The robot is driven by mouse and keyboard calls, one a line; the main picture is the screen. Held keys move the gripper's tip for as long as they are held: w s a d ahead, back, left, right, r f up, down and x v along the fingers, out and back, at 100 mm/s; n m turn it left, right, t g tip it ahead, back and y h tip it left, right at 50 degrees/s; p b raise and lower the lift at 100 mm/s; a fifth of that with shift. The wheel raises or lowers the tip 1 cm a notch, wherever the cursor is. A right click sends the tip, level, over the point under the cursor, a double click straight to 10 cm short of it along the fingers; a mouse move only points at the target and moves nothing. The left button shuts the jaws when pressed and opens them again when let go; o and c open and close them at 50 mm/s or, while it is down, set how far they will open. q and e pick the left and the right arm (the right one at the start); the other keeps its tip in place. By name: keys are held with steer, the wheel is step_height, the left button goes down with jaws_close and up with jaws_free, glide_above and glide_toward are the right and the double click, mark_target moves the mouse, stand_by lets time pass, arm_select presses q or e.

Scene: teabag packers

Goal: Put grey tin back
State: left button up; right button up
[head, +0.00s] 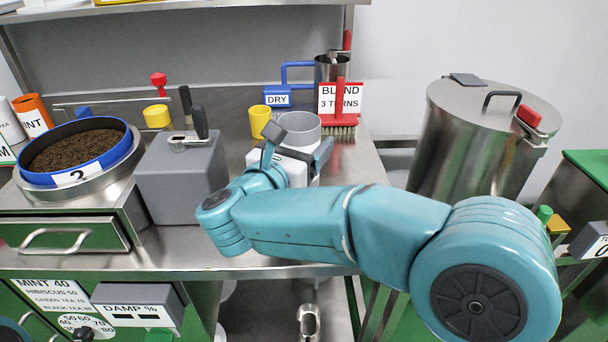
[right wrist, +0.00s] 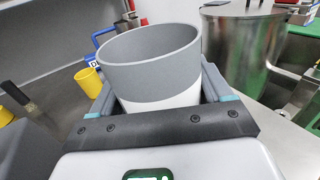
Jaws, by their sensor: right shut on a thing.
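The grey tin (head: 304,128) is an open-topped grey cylinder with a white lower band. In the right wrist view the tin (right wrist: 150,65) stands upright between the two fingers of my right gripper (right wrist: 160,98), which is shut on it. In the head view my right gripper (head: 296,150) is over the steel bench, partly hidden by its own wrist. I cannot tell whether the tin's base touches the bench. Its inside looks empty as far as it shows. My left gripper is not in view.
A grey box (head: 180,180) with dark handles stands left of the gripper. A blue-rimmed sieve (head: 75,155) is at left, a large steel drum (head: 470,140) at right.

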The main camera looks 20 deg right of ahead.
step_height(320, 180, down, 6)
steer(key=shift+f+b, duration=0.1)
steer(key=shift+b, duration=0.25)
steer(key=shift+f+b, duration=0.1)
steer(key=shift+b, duration=0.25)
steer(key=o, duration=1)
steer(key=shift+r+p, duration=0.3)
steer(key=shift+p, duration=0.2)
steer(key=b+v, duration=0.1)
steer(key=v, duration=1.1)
